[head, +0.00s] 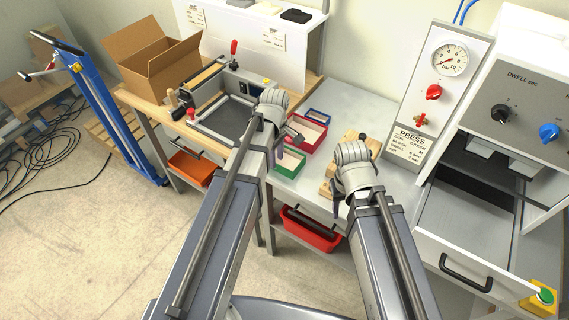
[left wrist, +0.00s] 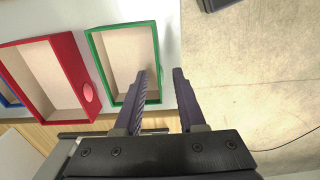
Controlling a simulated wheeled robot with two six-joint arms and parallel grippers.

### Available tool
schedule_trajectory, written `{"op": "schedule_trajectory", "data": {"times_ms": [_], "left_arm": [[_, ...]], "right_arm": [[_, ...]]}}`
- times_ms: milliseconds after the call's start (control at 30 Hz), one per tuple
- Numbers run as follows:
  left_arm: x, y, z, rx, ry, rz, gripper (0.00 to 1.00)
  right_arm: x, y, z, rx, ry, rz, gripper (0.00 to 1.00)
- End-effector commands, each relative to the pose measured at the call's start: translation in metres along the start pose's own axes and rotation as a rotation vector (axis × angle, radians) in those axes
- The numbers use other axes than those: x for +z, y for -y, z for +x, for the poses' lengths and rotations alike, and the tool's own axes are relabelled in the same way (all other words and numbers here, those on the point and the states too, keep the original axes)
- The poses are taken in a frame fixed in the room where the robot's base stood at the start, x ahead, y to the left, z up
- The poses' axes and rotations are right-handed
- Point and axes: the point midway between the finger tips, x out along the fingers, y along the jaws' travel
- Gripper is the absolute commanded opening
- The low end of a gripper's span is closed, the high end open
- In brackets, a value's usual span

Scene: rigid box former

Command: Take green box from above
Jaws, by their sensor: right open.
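The small open-topped green box (head: 288,172) stands at the front edge of the grey bench, partly behind my left gripper (head: 279,150). In the left wrist view the green box (left wrist: 122,55) has a bare beige inside. My left gripper (left wrist: 162,75) is open with nothing between its fingers. In that view one finger overlaps the box's inside near its right wall and the other lies to the right, outside it. I cannot tell the height of the fingertips above the rim. My right gripper (head: 337,205) is open, mostly hidden behind its wrist, near a wooden block.
A red box (head: 308,134) stands beside the green one, with a blue box (head: 318,116) behind. A wooden block (head: 328,188) with knobs lies right. The box former (head: 225,110) stands left, the press panel (head: 425,100) right. The bench's back middle is clear.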

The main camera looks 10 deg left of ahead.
Motion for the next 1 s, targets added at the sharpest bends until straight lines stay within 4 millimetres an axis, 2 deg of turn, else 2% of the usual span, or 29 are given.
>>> {"op": "schedule_trajectory", "data": {"times_ms": [33,233,333,567,933,1000], "left_arm": [[0.001,-0.002,0.012,0.000,0.000,0.000,0.39],[0.002,-0.003,0.037,0.000,0.000,0.000,0.39],[0.002,-0.003,0.042,0.000,0.000,0.000,0.39],[0.002,-0.003,0.040,0.000,0.000,0.000,0.39],[0.002,-0.003,0.040,0.000,0.000,0.000,0.00],[0.002,-0.003,0.040,0.000,0.000,0.000,0.00]], "right_arm": [[-0.001,0.001,0.012,0.000,0.000,0.000,0.50],[-0.002,0.004,0.037,0.000,0.000,0.000,0.50],[-0.003,0.004,0.042,0.000,0.000,0.000,0.50],[-0.002,0.004,0.040,0.000,0.000,0.000,0.50],[-0.002,0.004,0.040,0.000,0.000,0.000,0.50],[-0.002,0.004,0.040,0.000,0.000,0.000,0.50]]}}
